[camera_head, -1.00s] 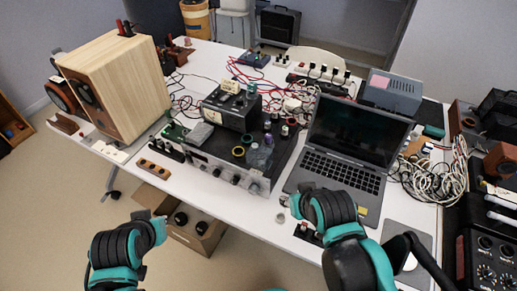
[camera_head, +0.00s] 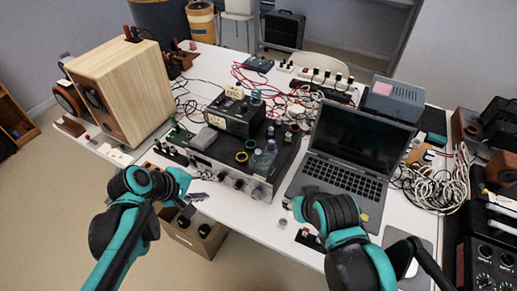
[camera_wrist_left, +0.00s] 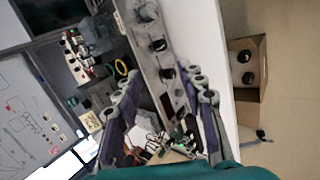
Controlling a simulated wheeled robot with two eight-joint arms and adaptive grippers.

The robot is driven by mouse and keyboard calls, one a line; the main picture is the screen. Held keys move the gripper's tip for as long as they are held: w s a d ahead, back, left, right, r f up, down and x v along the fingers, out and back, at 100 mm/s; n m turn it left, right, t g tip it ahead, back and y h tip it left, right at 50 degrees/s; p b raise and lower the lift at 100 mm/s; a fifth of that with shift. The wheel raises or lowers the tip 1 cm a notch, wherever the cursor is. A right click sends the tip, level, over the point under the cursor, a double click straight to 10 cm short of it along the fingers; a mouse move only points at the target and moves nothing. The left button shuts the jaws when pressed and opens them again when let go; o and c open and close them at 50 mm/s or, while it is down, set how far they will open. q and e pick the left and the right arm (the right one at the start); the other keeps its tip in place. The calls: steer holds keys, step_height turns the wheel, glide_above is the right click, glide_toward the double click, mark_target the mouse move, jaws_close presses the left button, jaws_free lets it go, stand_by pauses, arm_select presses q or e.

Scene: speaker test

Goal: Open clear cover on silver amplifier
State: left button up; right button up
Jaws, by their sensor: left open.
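The silver amplifier (camera_head: 232,181) stands near the table's front edge, with a row of knobs on its silver front panel and a dark top. Several items sit on that top, including a black meter box (camera_head: 235,117), ring-shaped parts and small bottles. I cannot make out a clear cover. In the left wrist view the amplifier's front panel (camera_wrist_left: 143,40) and its knobs run past my fingers. My left gripper (camera_head: 200,196) is just in front of the amplifier's front, apart from it; its two fingers (camera_wrist_left: 162,88) are spread and empty. My right gripper (camera_head: 290,205) is by the laptop's front left corner, its fingers unclear.
An open laptop (camera_head: 345,177) stands right of the amplifier. A wooden speaker (camera_head: 121,92) stands at the left. A cardboard box (camera_head: 190,236) is below the front edge. Red and white cables (camera_head: 288,98) lie behind; a white cable coil (camera_head: 440,184) lies at right.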

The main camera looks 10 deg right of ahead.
mark_target(258, 151)
arm_select(q)
steer(key=w+d+n+g+h, duration=0.1)
steer(key=w+d+n+h, duration=0.2)
steer(key=d+h, duration=0.1)
steer(key=w+d+n+g+h, duration=0.1)
steer(key=w+d+n+h, duration=0.2)
steer(key=d, duration=0.3)
steer(key=w+d+n+g+h+p, duration=0.1)
steer(key=w+d+n+h, duration=0.3)
steer(key=d+n, duration=0.1)
steer(key=shift+w+d+f+h, duration=0.3)
steer(key=shift+d, duration=0.3)
steer(key=shift+w+d, duration=0.1)
steer(key=shift+d, duration=0.45)
steer(key=shift+c, duration=0.3)
jaws_close()
